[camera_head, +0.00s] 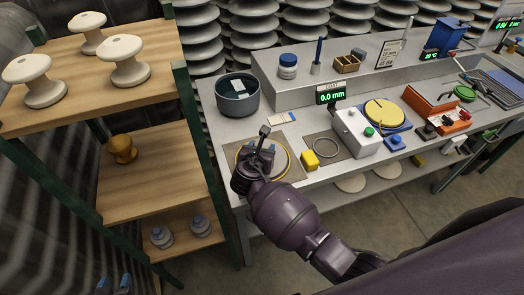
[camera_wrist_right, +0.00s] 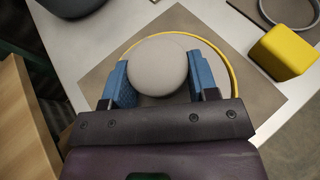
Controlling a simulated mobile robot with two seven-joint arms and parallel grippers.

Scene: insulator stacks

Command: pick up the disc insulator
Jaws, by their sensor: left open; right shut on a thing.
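In the right wrist view a pale grey round disc insulator (camera_wrist_right: 158,66) sits between the blue fingers of my right gripper (camera_wrist_right: 160,80), which is shut on it. The disc is over a brown mat (camera_wrist_right: 100,75) inside a thin yellow ring (camera_wrist_right: 233,75). I cannot tell whether it touches the mat.
Left, a wooden shelf (camera_head: 150,50) holds white spool-shaped insulators (camera_head: 124,62). A dark pot (camera_head: 237,95) stands behind the mat. A yellow block (camera_head: 309,160), a grey ring (camera_head: 326,146) and a white meter box (camera_head: 356,132) are to the right. A raised ledge (camera_head: 300,90) runs behind.

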